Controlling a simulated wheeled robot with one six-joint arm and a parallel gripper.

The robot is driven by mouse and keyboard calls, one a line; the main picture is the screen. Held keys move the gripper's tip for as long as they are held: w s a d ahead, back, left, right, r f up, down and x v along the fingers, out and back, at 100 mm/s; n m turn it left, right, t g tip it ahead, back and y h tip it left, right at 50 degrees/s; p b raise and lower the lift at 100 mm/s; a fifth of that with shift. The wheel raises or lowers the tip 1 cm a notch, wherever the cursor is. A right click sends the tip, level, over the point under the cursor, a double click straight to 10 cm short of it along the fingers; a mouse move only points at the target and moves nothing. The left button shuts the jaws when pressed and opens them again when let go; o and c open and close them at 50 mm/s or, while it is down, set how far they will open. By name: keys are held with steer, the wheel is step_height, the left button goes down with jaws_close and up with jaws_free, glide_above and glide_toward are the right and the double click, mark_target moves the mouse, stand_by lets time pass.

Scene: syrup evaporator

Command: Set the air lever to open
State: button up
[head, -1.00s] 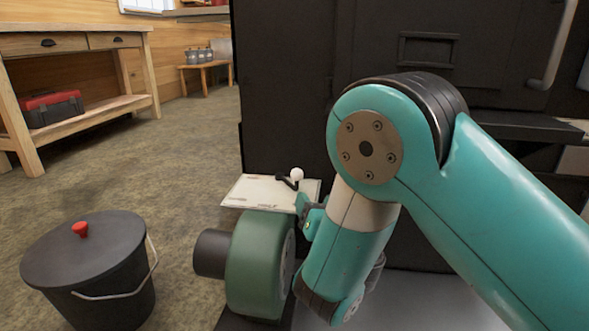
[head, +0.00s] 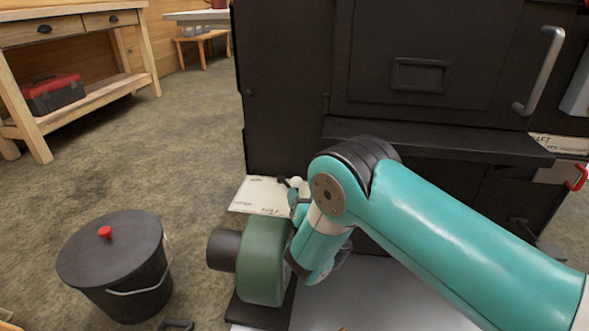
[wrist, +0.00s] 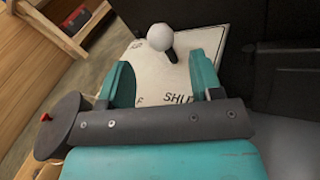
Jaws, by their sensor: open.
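The air lever is a short black lever with a white ball knob (head: 296,183); it stands over a white label plate (head: 250,190) beside the dark evaporator. In the wrist view the knob (wrist: 160,37) is just beyond my open fingers, roughly between them and a little above. My gripper (wrist: 163,82) is open and empty. In the head view my gripper (head: 297,205) is close to the knob, partly hidden by my arm.
A green blower (head: 262,262) with a dark round end stands just below the plate. A lidded black bucket (head: 115,265) is on the floor at left. The black evaporator body (head: 290,90) rises behind.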

mark_target(294, 179)
steer(key=b+x, duration=0.1)
steer(key=x, duration=0.5)
steer(key=shift+w+f+b, duration=0.2)
steer(key=shift+w+b, duration=0.15)
steer(key=shift+w, duration=0.05)
steer(key=shift+x, duration=0.85)
steer(key=shift+a+r, duration=0.1)
steer(key=shift+r, duration=0.05)
steer(key=shift+s, duration=0.1)
jaws_close()
